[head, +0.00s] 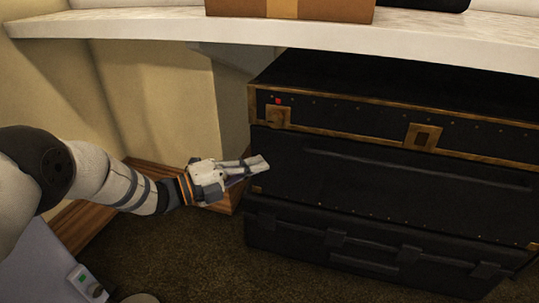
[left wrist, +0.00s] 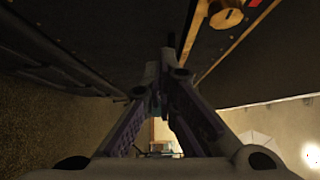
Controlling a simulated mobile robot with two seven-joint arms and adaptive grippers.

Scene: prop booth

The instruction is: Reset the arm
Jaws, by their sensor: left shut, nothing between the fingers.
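My left gripper (head: 258,166) reaches in from the left in the head view. It is shut and empty, in front of the left end of a black trunk (head: 380,165) with brass edging. I cannot tell whether its tips touch the trunk. In the left wrist view the fingers of my left gripper (left wrist: 160,88) come together at the tips, with nothing between them. My right gripper is in neither view.
The trunk rests on a black case (head: 350,243) on dark carpet (head: 170,250). A pale shelf (head: 330,38) runs above, holding a brown box (head: 290,8). A wooden baseboard (head: 85,220) and a beige wall (head: 155,100) lie behind my left arm. Open carpet is at the lower middle.

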